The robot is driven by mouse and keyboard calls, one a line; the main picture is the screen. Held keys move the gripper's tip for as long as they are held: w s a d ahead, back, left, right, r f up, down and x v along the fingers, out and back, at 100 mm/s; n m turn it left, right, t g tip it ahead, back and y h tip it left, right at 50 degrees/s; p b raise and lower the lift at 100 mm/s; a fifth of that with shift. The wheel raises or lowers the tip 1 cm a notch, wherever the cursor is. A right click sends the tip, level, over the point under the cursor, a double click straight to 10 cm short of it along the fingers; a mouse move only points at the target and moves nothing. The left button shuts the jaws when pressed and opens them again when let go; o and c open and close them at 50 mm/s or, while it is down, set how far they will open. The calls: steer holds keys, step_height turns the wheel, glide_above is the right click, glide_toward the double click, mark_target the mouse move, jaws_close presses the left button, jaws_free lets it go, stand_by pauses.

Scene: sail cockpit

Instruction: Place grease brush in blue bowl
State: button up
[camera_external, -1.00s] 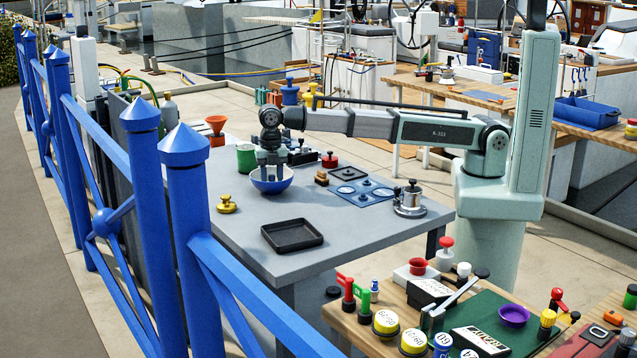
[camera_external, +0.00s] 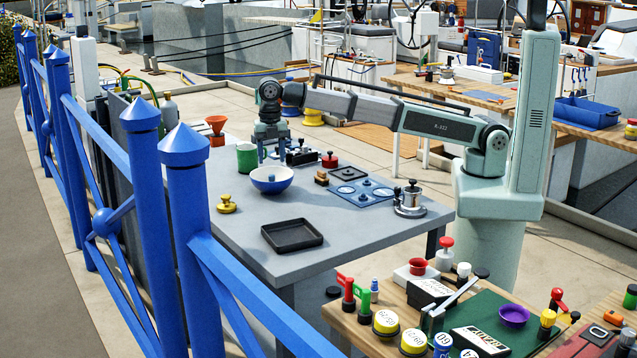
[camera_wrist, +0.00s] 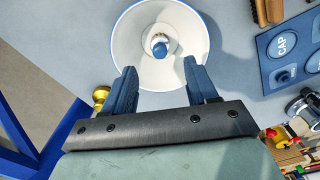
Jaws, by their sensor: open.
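The blue bowl (camera_external: 271,186), white inside, stands on the grey table; it also shows in the wrist view (camera_wrist: 128,50). A small upright piece with a rounded blue top (camera_wrist: 160,45) sits inside near the bowl's middle; I take it to be the grease brush, and its top also shows in the external view (camera_external: 271,178). My gripper (camera_wrist: 160,72) is open and empty, raised above the bowl, with its fingers apart and clear of the piece. The lower part of the piece is hard to make out from above.
A green can (camera_external: 246,158) stands close behind the bowl. A yellow knobbed piece (camera_external: 226,204) and a black tray (camera_external: 292,235) are in front. A wooden brush (camera_external: 322,178), a blue panel (camera_external: 362,192) and a metal pot (camera_external: 409,203) are to the right.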

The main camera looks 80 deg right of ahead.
steer(key=shift+r, duration=2.05)
